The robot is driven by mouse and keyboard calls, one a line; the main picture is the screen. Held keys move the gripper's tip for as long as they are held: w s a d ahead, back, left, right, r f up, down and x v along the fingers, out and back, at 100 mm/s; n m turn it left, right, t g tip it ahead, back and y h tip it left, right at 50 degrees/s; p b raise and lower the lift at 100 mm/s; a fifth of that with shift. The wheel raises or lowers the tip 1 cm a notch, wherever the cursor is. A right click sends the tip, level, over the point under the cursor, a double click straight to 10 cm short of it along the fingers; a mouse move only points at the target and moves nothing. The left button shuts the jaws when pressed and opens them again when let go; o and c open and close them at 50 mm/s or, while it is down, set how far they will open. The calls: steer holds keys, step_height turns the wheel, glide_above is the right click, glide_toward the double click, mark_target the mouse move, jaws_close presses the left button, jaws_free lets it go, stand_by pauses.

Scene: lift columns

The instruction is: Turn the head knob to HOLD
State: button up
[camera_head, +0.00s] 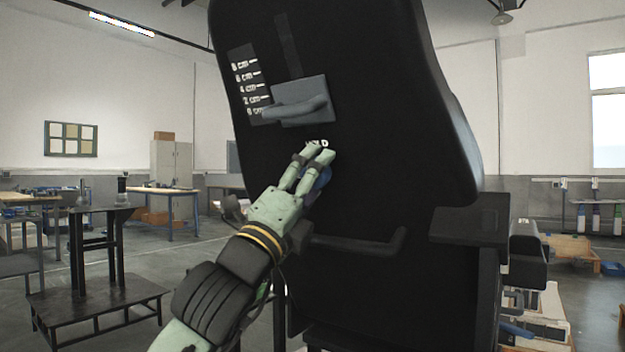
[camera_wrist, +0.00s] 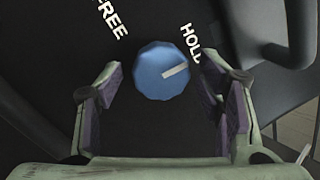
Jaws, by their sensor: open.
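The blue head knob (camera_wrist: 158,72) sits on the black back panel (camera_head: 400,100). It also shows in the head view (camera_head: 322,180), mostly hidden behind my fingers. In the wrist view its white pointer mark (camera_wrist: 176,71) points right and slightly up, towards the side of the HOLD label (camera_wrist: 191,43). The FREE label (camera_wrist: 109,18) is at the upper left. My gripper (camera_head: 313,158) is open at the panel, with one finger on each side of the knob; its fingers also show in the wrist view (camera_wrist: 163,84). Gaps show between the pads and the knob.
Above the knob a grey handle (camera_head: 295,108) sits on a plate beside a centimetre scale (camera_head: 249,87). A dark bar (camera_head: 365,246) sticks out below the knob. A dark armrest-like block (camera_head: 470,225) is at the right. A black stand (camera_head: 95,260) is at the left.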

steer(key=v, duration=1.2)
stand_by(0.3)
